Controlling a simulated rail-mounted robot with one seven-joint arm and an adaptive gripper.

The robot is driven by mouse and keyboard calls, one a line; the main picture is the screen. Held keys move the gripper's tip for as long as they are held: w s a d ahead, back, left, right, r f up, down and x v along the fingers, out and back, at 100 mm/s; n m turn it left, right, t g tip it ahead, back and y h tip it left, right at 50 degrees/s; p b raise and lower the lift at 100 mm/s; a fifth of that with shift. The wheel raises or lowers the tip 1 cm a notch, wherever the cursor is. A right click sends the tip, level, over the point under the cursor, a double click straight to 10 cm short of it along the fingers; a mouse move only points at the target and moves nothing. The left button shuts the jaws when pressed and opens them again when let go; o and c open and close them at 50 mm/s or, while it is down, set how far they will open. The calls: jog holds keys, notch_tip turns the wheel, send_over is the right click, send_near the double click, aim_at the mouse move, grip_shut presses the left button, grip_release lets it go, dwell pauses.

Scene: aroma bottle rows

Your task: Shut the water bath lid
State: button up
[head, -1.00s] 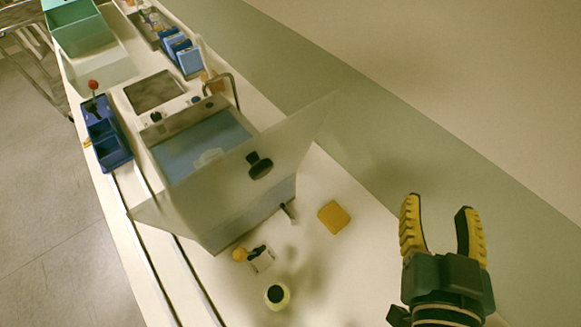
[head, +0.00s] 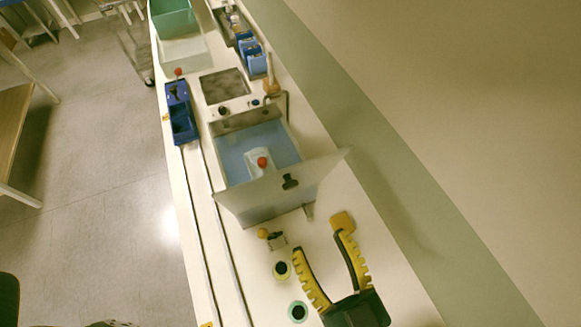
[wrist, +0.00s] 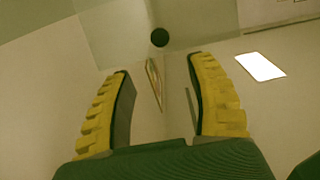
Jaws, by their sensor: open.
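The water bath (head: 233,121) is a grey box with blue water on the bench. A dark round thing (wrist: 160,37), seemingly the knob, shows beyond the fingertips.
A yellow block (head: 343,220) lies by my right finger. Dark-topped jars (head: 282,270) (head: 298,311) and a small holder (head: 277,241) stand left of my gripper. A blue rack (head: 181,122) lies left of the bath. A red-topped white object (head: 258,156) sits inside the bath. A wall runs along the right.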

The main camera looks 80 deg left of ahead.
aim_at(292, 187)
jog(key=p+x, duration=0.1)
jog(key=x, duration=1.1)
jog(key=shift+s, duration=0.15)
grip_shut()
